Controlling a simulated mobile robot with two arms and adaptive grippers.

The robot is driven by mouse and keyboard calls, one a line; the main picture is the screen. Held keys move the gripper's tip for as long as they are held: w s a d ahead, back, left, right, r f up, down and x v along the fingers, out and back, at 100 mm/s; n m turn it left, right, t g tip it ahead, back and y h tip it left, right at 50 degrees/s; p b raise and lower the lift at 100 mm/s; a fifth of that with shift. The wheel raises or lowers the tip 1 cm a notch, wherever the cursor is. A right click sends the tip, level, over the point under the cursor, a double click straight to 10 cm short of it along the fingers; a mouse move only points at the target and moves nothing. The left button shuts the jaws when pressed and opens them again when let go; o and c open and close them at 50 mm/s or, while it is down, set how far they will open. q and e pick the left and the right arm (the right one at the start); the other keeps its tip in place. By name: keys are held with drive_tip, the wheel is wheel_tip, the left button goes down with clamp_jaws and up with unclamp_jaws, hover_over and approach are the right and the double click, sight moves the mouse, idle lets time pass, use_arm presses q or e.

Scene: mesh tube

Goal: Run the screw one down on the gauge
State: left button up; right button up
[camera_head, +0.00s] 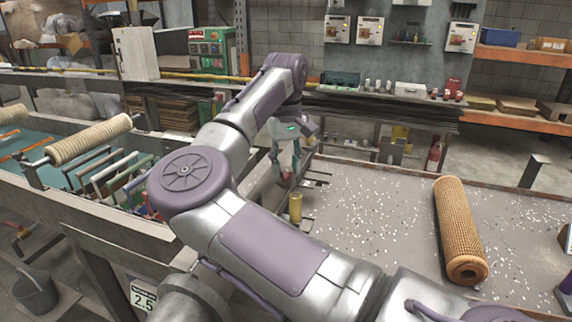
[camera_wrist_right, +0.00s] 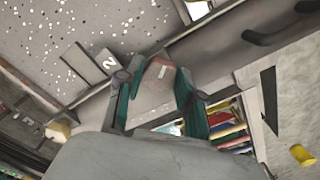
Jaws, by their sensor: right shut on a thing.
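My right gripper (camera_head: 287,172) reaches down over the near left edge of the speckled bench top. In the right wrist view its green-padded fingers (camera_wrist_right: 152,80) close on a small grey piece with a red edge and a pale label (camera_wrist_right: 161,70); I cannot tell whether this is the screw one. A yellow cylinder (camera_head: 295,208) stands upright just below the gripper in the head view. A brown mesh tube (camera_head: 460,232) lies on the bench at the right, apart from the gripper. I cannot make out the gauge for certain. My left gripper is not in view.
The speckled bench top (camera_head: 375,215) has free room between the gripper and the tube. A plate marked 2 (camera_wrist_right: 108,62) is beside the fingers in the wrist view. At left, a rack of coloured boards (camera_head: 105,175) and a pale roller (camera_head: 90,138) stand close to my arm.

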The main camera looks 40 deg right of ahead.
sight(286, 169)
idle(0.9)
drive_tip(key=o, duration=1.1)
drive_tip(key=shift+o, duration=0.2)
wheel_tip(286, 169, up, 12)
